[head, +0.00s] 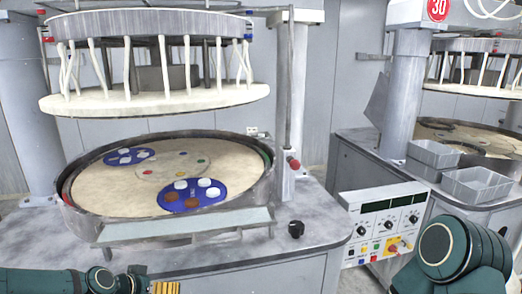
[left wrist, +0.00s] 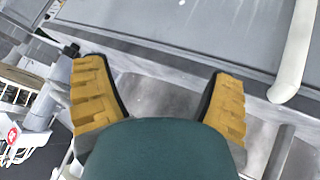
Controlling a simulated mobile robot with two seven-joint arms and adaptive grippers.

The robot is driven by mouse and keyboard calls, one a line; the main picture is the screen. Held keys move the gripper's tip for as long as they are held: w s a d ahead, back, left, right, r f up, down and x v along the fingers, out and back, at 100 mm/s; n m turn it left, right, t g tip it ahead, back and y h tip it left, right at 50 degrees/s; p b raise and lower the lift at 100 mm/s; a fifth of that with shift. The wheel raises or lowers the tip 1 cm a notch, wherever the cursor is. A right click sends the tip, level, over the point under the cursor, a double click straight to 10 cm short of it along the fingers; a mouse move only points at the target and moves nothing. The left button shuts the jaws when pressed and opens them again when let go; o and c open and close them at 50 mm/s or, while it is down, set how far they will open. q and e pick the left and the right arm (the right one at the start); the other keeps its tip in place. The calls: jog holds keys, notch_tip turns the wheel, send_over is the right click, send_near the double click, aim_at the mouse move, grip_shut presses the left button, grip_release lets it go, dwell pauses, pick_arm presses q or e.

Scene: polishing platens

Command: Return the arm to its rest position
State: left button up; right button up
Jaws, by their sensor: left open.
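My left arm (head: 40,281) comes in low along the bottom left of the head view. My left gripper (head: 155,284) is at its end, in front of the near side of the polishing machine and partly cut off by the frame edge. In the left wrist view, its two yellow fingers stand wide apart with nothing between them (left wrist: 160,85). My right arm (head: 455,255) shows as a dark green joint at the bottom right of the head view. Its gripper is out of view.
The round polishing platen (head: 120,185) holds blue carriers (head: 205,205) with white and brown discs. The white upper plate (head: 160,100) hangs above it. A control panel (head: 385,225) stands beside my right arm. Grey bins (head: 478,186) sit on the right-hand bench.

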pick_arm(q)
jog(key=s+d+f+n+g, duration=0.25)
jog(key=s+d+f, duration=0.55)
jog(key=d+f, duration=0.5)
jog(key=s+d+f+g+y+b, duration=0.1)
jog(key=s+d+f+g, duration=0.2)
jog(key=s+f, duration=0.4)
jog(key=s, duration=0.4)
jog(key=shift+d+f+b, duration=0.15)
jog(key=shift+f+b, duration=0.2)
jog(key=shift+f, duration=0.05)
